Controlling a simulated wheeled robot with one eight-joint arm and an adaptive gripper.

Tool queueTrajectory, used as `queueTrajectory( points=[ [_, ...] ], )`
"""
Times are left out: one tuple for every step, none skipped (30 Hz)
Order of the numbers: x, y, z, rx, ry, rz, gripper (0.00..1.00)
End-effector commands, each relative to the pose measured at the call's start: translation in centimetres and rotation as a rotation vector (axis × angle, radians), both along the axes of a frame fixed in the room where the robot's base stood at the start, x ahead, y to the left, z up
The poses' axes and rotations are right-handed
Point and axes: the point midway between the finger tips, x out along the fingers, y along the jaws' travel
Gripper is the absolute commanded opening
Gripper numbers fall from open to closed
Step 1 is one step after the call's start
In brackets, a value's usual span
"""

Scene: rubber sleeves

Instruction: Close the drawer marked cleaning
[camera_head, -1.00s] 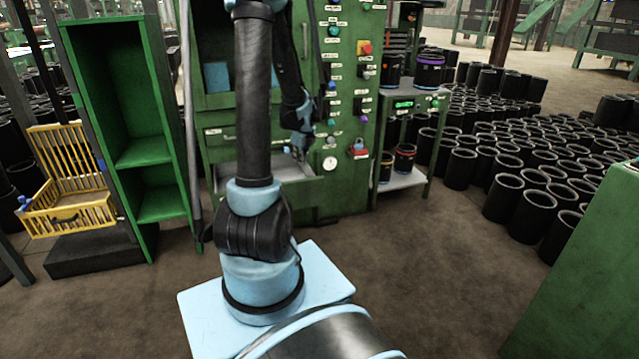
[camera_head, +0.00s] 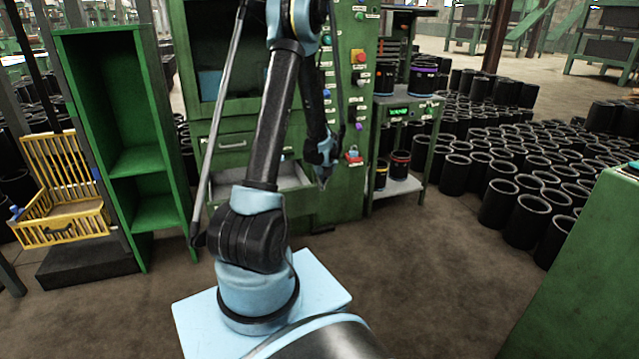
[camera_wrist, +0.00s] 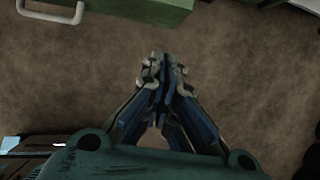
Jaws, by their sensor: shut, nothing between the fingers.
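A green drawer with a grey inside (camera_head: 285,178) stands pulled out low on the green machine, partly hidden behind my arm. I cannot read its label. My gripper (camera_head: 323,182) is at the right end of this drawer, pointing down, and looks apart from it. In the wrist view my gripper (camera_wrist: 162,65) is shut and empty over bare brown floor. A green front with a pale bar handle (camera_wrist: 50,14) shows at the top left there, apart from the fingers.
A closed front with a handle (camera_head: 232,145) sits above the open drawer. A green shelf (camera_head: 140,160) and a yellow crate (camera_head: 70,225) stand left. A small cart (camera_head: 405,187) stands right of the machine, with black sleeves (camera_head: 500,200) beyond. Floor (camera_head: 400,270) in front is clear.

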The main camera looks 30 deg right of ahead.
Motion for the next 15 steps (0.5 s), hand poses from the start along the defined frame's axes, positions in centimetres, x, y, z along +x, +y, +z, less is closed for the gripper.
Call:
queueTrajectory(
  points=[
    [0.3, -0.1, -0.6, 0.0, 0.0, 0.001, 0.0],
    [0.4, -0.1, -1.0, 0.0, 0.0, 0.001, 0.0],
    [0.5, -0.1, -1.4, 0.0, 0.0, 0.001, 0.0],
    [0.7, -0.2, -1.7, 0.0, 0.0, 0.001, 0.0],
    [0.8, -0.2, -2.0, 0.0, 0.0, 0.001, 0.0],
    [1.0, -0.2, -2.5, -0.001, 0.0, 0.002, 0.0],
    [1.1, -0.2, -2.8, -0.001, 0.0, 0.002, 0.0],
    [1.2, -0.3, -3.1, -0.001, 0.0, 0.002, 0.0],
    [1.4, -0.3, -3.6, -0.001, 0.0, 0.002, 0.0],
    [1.5, -0.3, -3.9, -0.001, 0.0, 0.003, 0.0],
    [1.7, -0.4, -4.2, -0.001, 0.0, 0.003, 0.0],
    [1.9, -0.4, -4.7, -0.001, 0.0, 0.003, 0.0],
    [2.0, -0.4, -5.0, -0.001, 0.0, 0.003, 0.0],
    [2.1, -0.5, -5.3, -0.001, 0.0, 0.003, 0.0],
    [2.3, -0.5, -5.7, -0.001, 0.0, 0.003, 0.0]
  ],
)
